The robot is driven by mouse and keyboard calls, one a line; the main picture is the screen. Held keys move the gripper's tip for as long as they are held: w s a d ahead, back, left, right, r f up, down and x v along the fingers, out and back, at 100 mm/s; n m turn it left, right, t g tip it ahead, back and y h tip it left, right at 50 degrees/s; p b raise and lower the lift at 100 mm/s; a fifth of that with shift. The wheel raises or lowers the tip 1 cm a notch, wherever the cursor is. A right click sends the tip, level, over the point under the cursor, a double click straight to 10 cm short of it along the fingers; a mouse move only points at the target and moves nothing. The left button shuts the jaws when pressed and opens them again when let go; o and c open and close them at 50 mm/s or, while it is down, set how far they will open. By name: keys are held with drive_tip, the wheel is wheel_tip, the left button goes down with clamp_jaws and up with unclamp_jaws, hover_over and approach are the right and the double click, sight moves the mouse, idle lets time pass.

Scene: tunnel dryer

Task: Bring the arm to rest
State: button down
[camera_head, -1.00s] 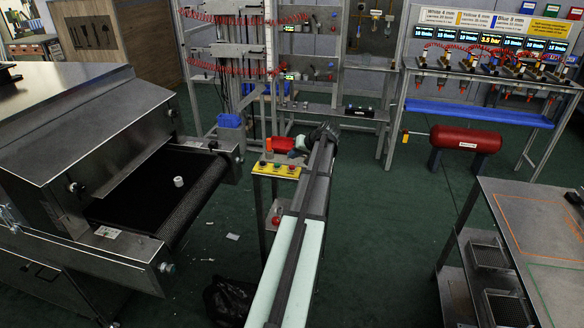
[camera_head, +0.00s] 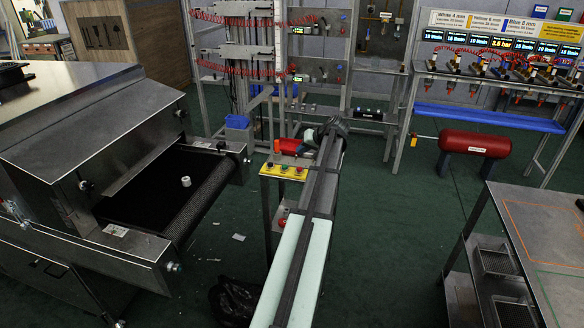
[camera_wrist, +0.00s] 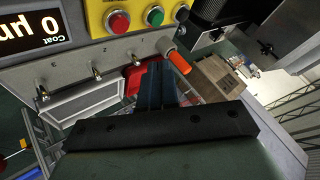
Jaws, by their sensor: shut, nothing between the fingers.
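My arm (camera_head: 318,190) stretches from the bottom of the head view up past the yellow button panel (camera_head: 284,171). My gripper's fingers are not clear in the head view. In the wrist view my gripper (camera_wrist: 155,72) shows as dark fingers close together, shut and empty. The fingers point toward the yellow panel (camera_wrist: 130,17) with its red button (camera_wrist: 118,22) and green button (camera_wrist: 155,16). I cannot tell how large the gap to the panel is.
An orange-tipped handle (camera_wrist: 178,62) is close to the right of the fingers. A red object (camera_head: 289,146) is beside my arm's end. The dryer's dark belt (camera_head: 148,192) at left carries a small white cylinder (camera_head: 186,181). A metal table (camera_head: 545,225) stands at right, with open floor between.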

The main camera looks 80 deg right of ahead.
idle(0.4)
